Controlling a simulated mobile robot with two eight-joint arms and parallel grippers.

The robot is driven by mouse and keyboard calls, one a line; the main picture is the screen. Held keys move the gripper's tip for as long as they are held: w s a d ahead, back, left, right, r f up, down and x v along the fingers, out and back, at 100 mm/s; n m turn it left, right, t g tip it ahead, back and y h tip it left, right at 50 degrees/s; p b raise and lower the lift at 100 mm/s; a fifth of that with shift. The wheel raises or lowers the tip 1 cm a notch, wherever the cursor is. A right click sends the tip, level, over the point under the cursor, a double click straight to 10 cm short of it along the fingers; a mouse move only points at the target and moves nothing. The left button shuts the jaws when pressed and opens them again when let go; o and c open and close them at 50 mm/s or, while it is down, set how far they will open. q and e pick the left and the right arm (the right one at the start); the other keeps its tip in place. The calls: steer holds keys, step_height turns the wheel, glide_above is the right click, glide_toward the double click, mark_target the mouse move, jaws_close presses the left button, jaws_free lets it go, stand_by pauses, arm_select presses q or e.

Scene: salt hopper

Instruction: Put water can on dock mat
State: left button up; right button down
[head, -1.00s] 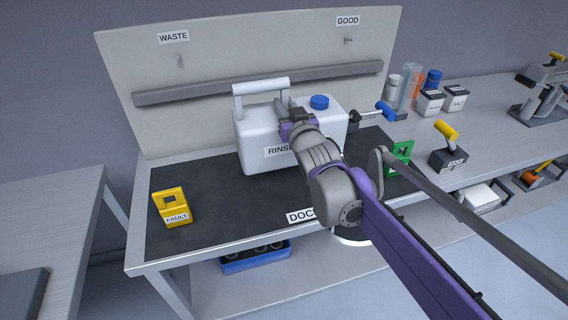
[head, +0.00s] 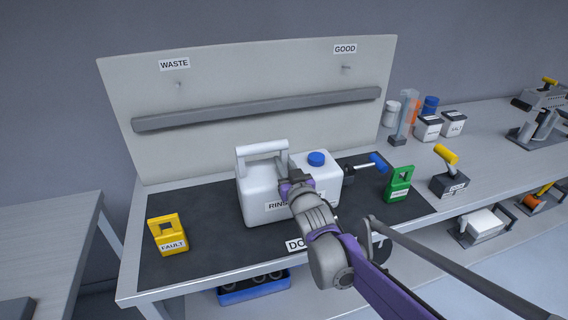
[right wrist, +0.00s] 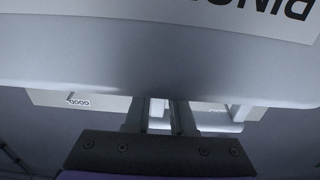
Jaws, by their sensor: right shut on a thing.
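The water can (head: 262,190) is a white jug with a blue cap, a top handle and a label starting "RINS". It is upright over the middle of the black dock mat (head: 215,250). I cannot tell whether its base touches the mat. My right gripper (head: 287,172) is shut on the water can, in front of its upper part, and hides part of the label. In the right wrist view the can's white body (right wrist: 150,55) fills the top, with the label upside down. The mat's "DO..." label is partly hidden by my arm. My left gripper is not in view.
A yellow "FAULT" tag block (head: 167,234) stands on the mat's left, a green one (head: 399,184) at its right. A blue-handled valve (head: 377,162) is close behind the can's right side. A grey rail (head: 260,108) crosses the back board.

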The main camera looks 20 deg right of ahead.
steer(key=c, duration=1.2)
jaws_free()
steer(key=shift+f, duration=0.15)
steer(key=o, duration=0.4)
steer(key=shift+o, duration=0.2)
steer(key=shift+s+r, duration=0.1)
steer(key=shift+r, duration=0.15)
steer(key=s, duration=1.2)
steer(key=s+f+g, duration=1.3)
steer(key=s+f, duration=0.8)
steer(key=s, duration=0.4)
steer(key=shift+s+d+h+p, duration=0.15)
steer(key=shift+s+h+p, duration=0.15)
steer(key=shift+p, duration=0.15)
